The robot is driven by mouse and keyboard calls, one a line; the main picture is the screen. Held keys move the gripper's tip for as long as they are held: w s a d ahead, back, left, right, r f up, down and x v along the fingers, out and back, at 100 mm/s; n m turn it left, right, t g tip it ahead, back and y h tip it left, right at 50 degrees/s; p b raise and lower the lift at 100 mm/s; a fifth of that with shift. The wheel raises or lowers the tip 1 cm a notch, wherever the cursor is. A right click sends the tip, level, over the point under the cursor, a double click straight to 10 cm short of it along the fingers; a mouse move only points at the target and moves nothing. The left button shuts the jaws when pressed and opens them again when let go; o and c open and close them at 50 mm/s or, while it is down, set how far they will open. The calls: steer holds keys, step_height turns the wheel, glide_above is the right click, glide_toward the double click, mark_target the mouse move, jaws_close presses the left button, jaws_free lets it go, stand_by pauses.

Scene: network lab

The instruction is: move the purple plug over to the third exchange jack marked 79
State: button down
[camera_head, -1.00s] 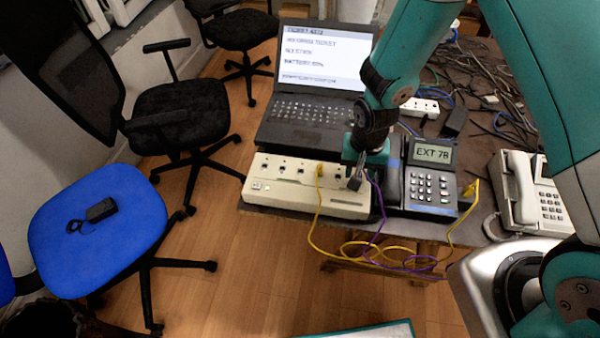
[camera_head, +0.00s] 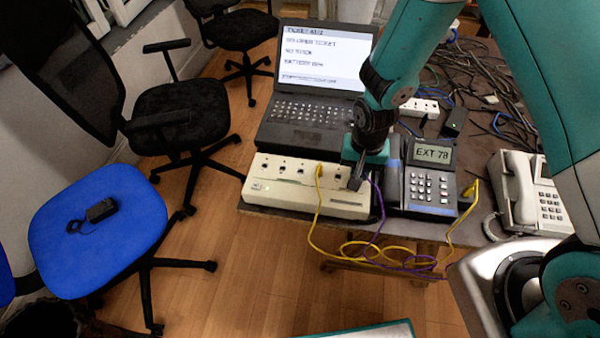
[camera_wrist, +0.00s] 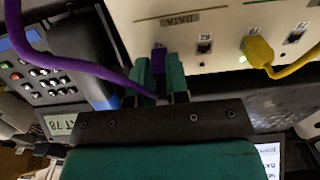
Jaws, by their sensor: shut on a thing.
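The purple plug (camera_wrist: 158,62) is between the green fingers of my gripper (camera_wrist: 160,80) in the wrist view. My gripper is shut on it at the face of the cream exchange box (camera_head: 290,199), at the jack position by the DATA label. I cannot tell whether the plug is seated in that jack. Beside it is an empty jack (camera_wrist: 205,46), then a jack holding a yellow plug (camera_wrist: 257,50) with a green light. The jack markings are too small to read surely. In the head view my gripper (camera_head: 355,182) is at the box's right end and hides the plug.
A black laptop (camera_head: 306,125) stands behind the box. A dark desk phone (camera_head: 431,185) showing EXT 78 is close on the right, with a white phone (camera_head: 522,190) beyond. Yellow (camera_head: 312,225) and purple cables loop over the table's front edge.

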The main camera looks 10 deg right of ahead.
steer(key=shift+r, duration=0.2)
steer(key=shift+r+p, duration=1.8)
steer(key=shift+r, duration=0.2)
step_height(320, 180, up, 2)
steer(key=b, duration=0.1)
glide_above(301, 173)
steer(key=shift+s+a+f+b, duration=0.1)
steer(key=shift+s+f+b, duration=0.05)
steer(key=shift+f+b, duration=1.9)
steer(key=shift+f, duration=0.25)
steer(key=shift+p, duration=0.3)
